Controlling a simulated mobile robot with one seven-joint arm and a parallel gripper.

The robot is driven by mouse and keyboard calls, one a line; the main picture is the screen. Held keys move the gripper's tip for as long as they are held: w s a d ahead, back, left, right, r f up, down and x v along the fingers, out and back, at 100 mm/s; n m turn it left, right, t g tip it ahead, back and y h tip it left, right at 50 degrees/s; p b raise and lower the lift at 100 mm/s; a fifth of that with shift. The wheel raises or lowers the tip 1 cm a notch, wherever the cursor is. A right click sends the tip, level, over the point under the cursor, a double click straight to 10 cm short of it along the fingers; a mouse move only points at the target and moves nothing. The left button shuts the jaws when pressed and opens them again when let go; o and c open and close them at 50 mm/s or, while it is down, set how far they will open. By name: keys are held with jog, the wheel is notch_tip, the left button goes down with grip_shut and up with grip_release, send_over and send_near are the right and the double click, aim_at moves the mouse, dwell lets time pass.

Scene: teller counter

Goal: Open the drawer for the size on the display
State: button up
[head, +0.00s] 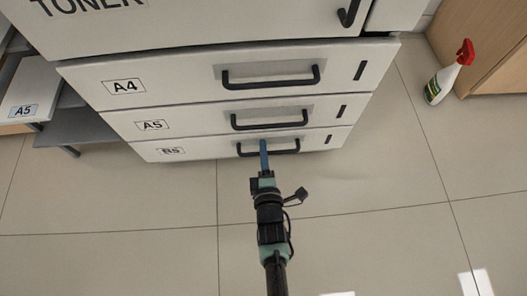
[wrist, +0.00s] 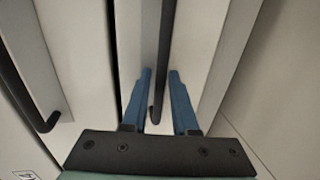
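A pale cabinet has stacked drawers: the A4 drawer (head: 170,83), the A5 drawer (head: 190,118) and the lowest B5 drawer (head: 205,147), each with a black bar handle. All three look shut. My gripper (head: 264,145) is at the B5 drawer's handle (head: 285,149). In the wrist view my gripper (wrist: 160,75) has its blue fingers apart, one on each side of that handle (wrist: 164,40), with gaps showing. A bluish label reading A5 (head: 24,111) is on a pale panel at the left edge; I cannot tell whether this is the display.
A compartment marked TONER (head: 190,20) is above the drawers. A white spray bottle with a red head (head: 441,82) stands on the floor by a wooden cabinet (head: 490,45) at right. The tiled floor (head: 370,220) before the drawers is clear.

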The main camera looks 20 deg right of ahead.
grip_shut()
dwell(1.3)
